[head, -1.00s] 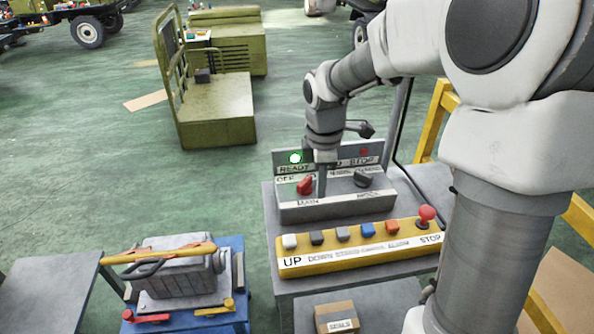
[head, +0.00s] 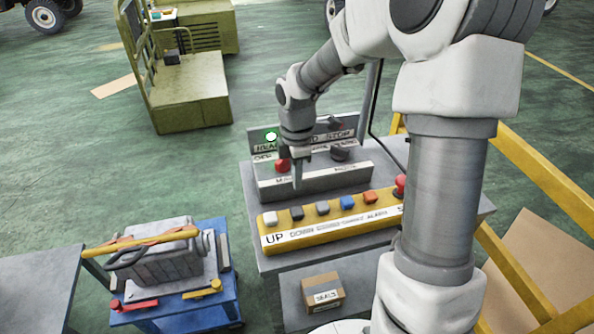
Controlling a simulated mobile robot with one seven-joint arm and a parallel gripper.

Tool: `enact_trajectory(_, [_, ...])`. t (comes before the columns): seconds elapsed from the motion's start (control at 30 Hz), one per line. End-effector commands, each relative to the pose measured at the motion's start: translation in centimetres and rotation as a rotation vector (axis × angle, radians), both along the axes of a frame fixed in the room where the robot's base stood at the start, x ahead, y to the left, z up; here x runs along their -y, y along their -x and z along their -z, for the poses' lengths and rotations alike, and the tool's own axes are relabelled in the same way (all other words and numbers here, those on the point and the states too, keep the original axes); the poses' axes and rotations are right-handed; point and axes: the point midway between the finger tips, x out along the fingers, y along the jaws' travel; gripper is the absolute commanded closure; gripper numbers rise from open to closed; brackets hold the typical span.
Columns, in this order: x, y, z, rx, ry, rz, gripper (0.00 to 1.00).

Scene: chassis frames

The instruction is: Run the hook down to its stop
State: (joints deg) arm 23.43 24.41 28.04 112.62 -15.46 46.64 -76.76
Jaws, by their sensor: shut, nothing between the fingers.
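The yellow button box (head: 264,246) lies along the front of the grey stand and carries the UP to STOP labels. Its dark button (head: 296,213) above the DOWN label is second from left, beside the white button (head: 270,218) above UP. A red mushroom button (head: 400,184) at the STOP end is partly hidden by my arm. My gripper (head: 297,184) is shut and empty, pointing down over the grey switch panel (head: 340,180), just behind the button box. I cannot tell whether it touches the panel. No hook is in view.
The panel has a lit green READY lamp (head: 271,136), a red knob (head: 282,166) and a black knob (head: 339,153). A small carton (head: 323,293) sits on a lower shelf. A blue cart (head: 220,310) with a grey machine (head: 165,262) stands left. Yellow rails (head: 520,262) stand right.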

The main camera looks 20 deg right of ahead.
Motion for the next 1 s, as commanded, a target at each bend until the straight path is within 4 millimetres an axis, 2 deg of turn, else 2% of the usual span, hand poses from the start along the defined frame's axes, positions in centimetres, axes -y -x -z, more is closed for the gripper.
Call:
enact_trajectory(0.03, [-0.1,0.1,1.4,-0.007,-0.001,-0.003,1.0])
enact_trajectory(0.2, [-0.1,0.1,4.9,-0.005,-0.001,-0.002,1.0])
enact_trajectory(0.4, [0.0,0.1,7.8,-0.002,0.0,-0.001,1.0])
enact_trajectory(0.6, [-0.1,0.0,8.9,0.0,0.0,-0.002,1.0])
enact_trajectory(1.0, [0.0,0.0,9.4,0.001,0.0,-0.001,1.0])
